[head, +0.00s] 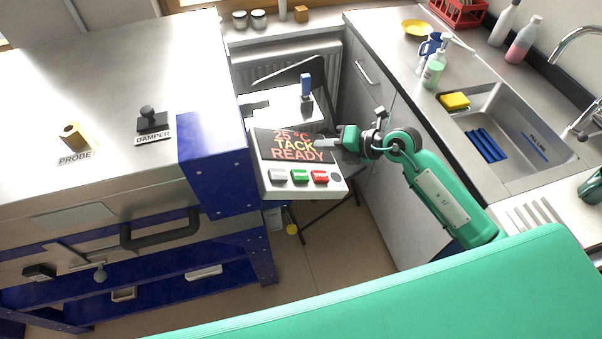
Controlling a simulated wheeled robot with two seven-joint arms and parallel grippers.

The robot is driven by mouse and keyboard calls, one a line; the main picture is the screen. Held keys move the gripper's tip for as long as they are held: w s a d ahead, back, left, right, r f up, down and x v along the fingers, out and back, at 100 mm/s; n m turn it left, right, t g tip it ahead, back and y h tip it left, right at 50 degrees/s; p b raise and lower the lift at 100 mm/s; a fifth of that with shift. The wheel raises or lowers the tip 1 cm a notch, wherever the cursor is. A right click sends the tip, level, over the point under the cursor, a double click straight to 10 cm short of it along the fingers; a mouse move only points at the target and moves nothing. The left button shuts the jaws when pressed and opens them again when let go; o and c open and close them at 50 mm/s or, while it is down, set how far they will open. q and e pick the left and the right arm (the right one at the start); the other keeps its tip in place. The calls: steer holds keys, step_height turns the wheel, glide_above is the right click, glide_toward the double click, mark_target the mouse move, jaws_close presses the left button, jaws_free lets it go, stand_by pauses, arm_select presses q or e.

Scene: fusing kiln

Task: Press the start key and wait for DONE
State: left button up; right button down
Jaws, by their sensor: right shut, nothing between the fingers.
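The control panel (262,186) is a pale box at the kiln's right side. Below the display sit three keys in a row: a grey one (278,175), a green one (299,175) and a red one (320,176). Their labels are too small to read. My right gripper (322,143) is shut and empty, in front of the display's right edge and above the keys in the picture. I cannot tell whether it touches the panel. My left gripper is out of the picture.
The steel and blue kiln (100,185) fills the left, with a black handle (160,232), a DAMPER knob (150,115) and a PROBE fitting (72,133). A sink counter (400,60) with bottles stands right. A small table (285,106) stands behind the panel.

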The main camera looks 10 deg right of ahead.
steer(key=shift+f, duration=0.15)
steer(key=b, duration=0.6)
glide_toward(294, 169)
steer(key=w+a, duration=0.2)
steer(key=w, duration=0.1)
steer(key=shift+a+f, duration=0.2)
steer(key=shift+f, duration=0.1)
steer(key=shift+a+f, duration=0.3)
steer(key=shift+f, duration=0.2)
steer(key=shift+f, duration=0.1)
stand_by(0.7)
steer(key=shift+a+f, duration=0.15)
steer(key=shift+f, duration=0.05)
